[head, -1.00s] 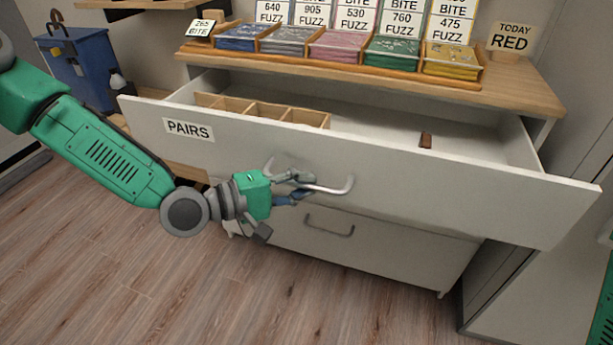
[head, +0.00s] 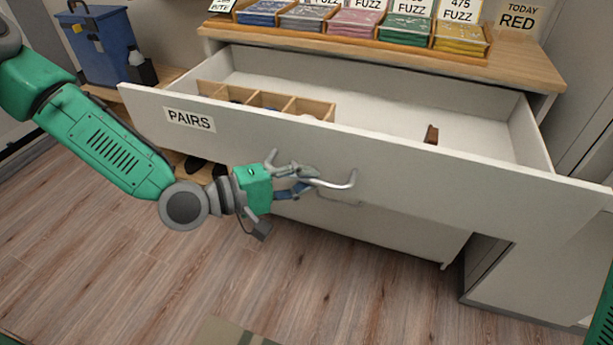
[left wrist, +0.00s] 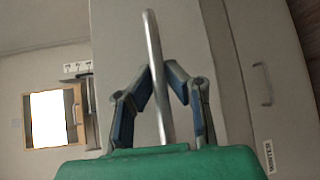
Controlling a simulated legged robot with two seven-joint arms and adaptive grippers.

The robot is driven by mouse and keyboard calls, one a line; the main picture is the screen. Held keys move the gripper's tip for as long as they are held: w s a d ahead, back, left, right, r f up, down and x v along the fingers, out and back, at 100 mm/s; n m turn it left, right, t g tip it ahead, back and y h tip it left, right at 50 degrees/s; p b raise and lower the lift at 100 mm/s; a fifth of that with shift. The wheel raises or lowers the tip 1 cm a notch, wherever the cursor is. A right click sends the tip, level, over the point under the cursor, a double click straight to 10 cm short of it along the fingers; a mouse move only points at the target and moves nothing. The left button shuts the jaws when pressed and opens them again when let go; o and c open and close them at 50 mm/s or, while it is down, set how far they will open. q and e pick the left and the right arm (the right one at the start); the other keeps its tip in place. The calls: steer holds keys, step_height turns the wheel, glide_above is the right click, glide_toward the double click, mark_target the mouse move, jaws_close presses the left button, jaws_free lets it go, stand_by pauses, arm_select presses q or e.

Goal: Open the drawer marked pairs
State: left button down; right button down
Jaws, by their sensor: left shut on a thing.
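The drawer marked PAIRS (head: 440,183) stands far out from its cabinet in the head view, its inside showing from above. Its label (head: 189,119) is on the left of the white front. My left gripper (head: 300,181) is shut on the metal bar handle (head: 341,182) at the middle of the front. In the left wrist view the handle (left wrist: 151,45) runs between the two fingers of my left gripper (left wrist: 163,75). A wooden divider box (head: 290,104) and a small brown block (head: 431,134) are inside the drawer. My right gripper is out of view.
Trays of coloured packs (head: 355,22) and a TODAY RED sign (head: 516,19) stand on the wooden top. A blue bin (head: 103,45) and a dark bottle (head: 141,68) are at the left. Wooden floor (head: 120,255) lies open in front.

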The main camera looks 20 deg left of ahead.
arm_select(q)
steer(key=c, duration=1.6)
jaws_free()
steer(key=shift+f, duration=0.25)
steer(key=shift+r, duration=0.1)
steer(key=shift+v, duration=6)
